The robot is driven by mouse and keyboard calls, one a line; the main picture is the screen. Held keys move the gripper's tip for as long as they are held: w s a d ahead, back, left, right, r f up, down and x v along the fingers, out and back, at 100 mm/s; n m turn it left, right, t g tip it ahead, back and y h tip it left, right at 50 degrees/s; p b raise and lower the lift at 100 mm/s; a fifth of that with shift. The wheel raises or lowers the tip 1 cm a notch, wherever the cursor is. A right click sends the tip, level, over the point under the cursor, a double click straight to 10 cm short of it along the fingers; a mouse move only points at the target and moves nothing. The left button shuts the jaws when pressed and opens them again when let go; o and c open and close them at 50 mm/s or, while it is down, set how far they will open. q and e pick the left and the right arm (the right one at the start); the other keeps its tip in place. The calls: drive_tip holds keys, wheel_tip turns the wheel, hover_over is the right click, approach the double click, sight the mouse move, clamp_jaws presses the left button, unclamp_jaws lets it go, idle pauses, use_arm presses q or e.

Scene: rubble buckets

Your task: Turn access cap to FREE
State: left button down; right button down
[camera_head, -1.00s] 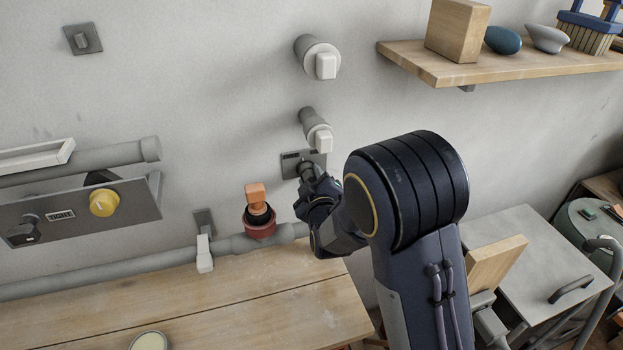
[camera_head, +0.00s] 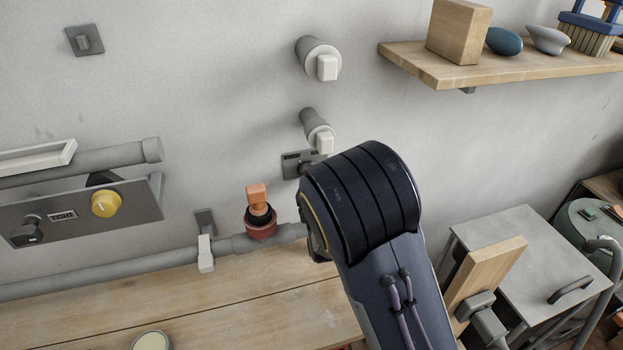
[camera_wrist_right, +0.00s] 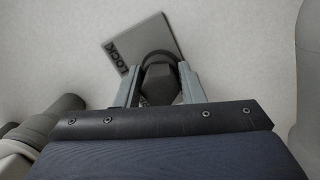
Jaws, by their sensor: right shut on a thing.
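The access cap (camera_wrist_right: 160,82) is a dark faceted knob in front of a grey wall plate (camera_wrist_right: 150,40) in the right wrist view. The word LOCK shows on the plate's left part. The plate looks tilted in that view. My right gripper (camera_wrist_right: 158,88) has its two fingers on either side of the knob and is shut on it. In the head view only part of the plate (camera_head: 291,164) shows; my right arm hides the knob and the gripper. Any FREE mark is hidden from view. My left gripper is not in either view.
Two grey wall stubs with white caps (camera_head: 326,68) (camera_head: 324,142) stick out above the plate. An orange-handled red valve (camera_head: 260,222) sits on the pipe to the left. A panel marked TIGHT (camera_head: 140,208) has a yellow knob (camera_head: 105,203). A wooden shelf (camera_head: 430,72) is upper right.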

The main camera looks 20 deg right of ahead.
drive_tip(key=shift+s+d, duration=0.1)
drive_tip(key=shift+s, duration=1.35)
drive_tip(key=shift+s, duration=0.15)
drive_tip(key=shift+s, duration=0.85)
drive_tip(key=shift+f, duration=0.1)
